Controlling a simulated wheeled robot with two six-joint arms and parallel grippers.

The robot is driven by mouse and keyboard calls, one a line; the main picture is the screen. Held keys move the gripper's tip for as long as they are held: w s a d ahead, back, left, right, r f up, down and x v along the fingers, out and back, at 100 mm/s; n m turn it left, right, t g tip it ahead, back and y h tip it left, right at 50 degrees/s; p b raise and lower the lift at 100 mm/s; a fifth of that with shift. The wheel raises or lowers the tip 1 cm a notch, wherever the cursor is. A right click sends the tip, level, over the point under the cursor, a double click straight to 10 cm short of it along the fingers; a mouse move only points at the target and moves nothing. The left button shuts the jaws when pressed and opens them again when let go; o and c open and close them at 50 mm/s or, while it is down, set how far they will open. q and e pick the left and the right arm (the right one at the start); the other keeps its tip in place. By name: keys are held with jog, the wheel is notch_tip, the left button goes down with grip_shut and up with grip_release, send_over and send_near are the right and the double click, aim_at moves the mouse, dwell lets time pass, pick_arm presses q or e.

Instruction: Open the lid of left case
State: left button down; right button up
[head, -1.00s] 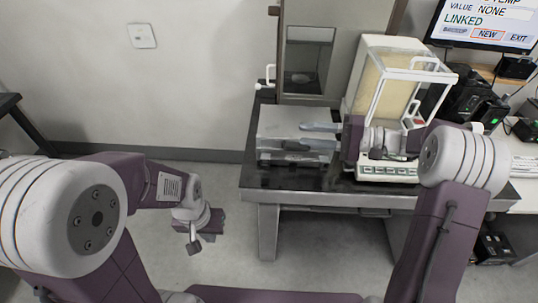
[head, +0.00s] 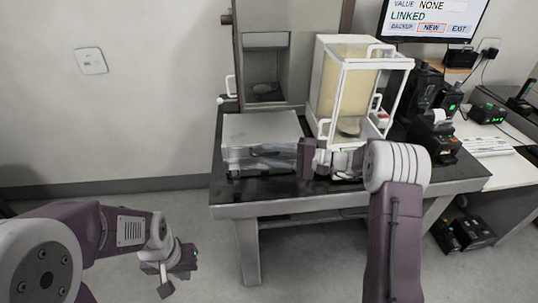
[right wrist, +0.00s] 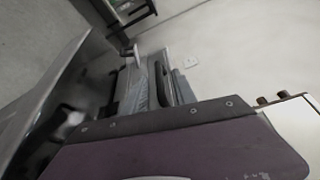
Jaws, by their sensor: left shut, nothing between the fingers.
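The left case, a silver metal box (head: 262,130), sits on the dark table at its left end. Its lid looks shut. My right gripper (head: 272,155) is in front of the case, its fingers pointing left along the front face. In the right wrist view its two pale fingers (right wrist: 160,90) stand apart, with a dark part visible between them. I cannot tell whether they touch the case. My left gripper (head: 184,262) is shut and empty, low at the left, well away from the table.
The dark table (head: 330,199) carries a glass-sided balance (head: 345,90) right of the case. A grey cabinet (head: 268,55) stands behind the case. A monitor (head: 432,25) and black devices (head: 435,135) are at the right. The floor left of the table is clear.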

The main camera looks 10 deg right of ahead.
jog(key=shift+w+a, duration=0.1)
jog(key=shift+a, duration=0.25)
grip_shut()
dwell(1.2)
